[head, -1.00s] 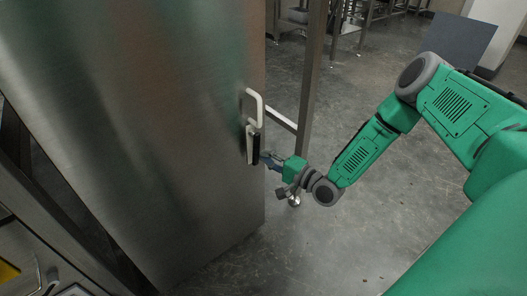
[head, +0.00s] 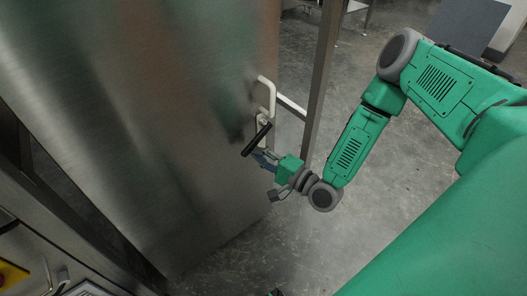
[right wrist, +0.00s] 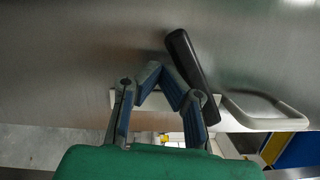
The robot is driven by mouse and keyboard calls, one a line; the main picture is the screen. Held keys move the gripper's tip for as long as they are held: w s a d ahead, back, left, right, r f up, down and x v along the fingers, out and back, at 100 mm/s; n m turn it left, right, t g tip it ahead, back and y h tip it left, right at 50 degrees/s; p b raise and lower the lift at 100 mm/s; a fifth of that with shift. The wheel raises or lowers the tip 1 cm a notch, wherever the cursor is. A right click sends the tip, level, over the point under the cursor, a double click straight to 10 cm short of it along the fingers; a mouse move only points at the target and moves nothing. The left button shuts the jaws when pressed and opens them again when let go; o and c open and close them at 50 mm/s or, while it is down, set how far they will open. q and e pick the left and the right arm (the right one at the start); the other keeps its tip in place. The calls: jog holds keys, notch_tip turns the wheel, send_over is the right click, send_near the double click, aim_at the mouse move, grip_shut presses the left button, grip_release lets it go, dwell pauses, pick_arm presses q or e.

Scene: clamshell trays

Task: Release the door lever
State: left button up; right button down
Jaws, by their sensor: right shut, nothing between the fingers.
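The steel door (head: 150,130) fills the left of the head view. Its black lever (head: 256,139) sits on a pale mount just below the white handle and is tilted, its lower end swung to the left. My right gripper (head: 261,160) is shut and empty, just below the lever. In the right wrist view the closed blue fingers (right wrist: 161,70) are beside the black lever (right wrist: 188,62), which slants just right of them. I cannot tell whether they touch it. My left gripper is not in view.
A white pull handle (head: 268,96) stands out from the door above the lever; it also shows in the right wrist view (right wrist: 265,123). A metal post (head: 322,85) rises right of the door. A steel unit (head: 55,235) is at lower left.

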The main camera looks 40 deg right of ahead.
aim_at(250, 150)
jog(key=shift+a+r, duration=0.45)
jog(key=shift+a, duration=0.05)
jog(key=shift+a+r+m, duration=0.4)
jog(key=shift+r+m, duration=0.05)
jog(key=shift+m, duration=0.35)
jog(key=shift+s+a+r, duration=0.1)
jog(key=shift+a+r, duration=0.05)
jog(key=shift+r, duration=0.25)
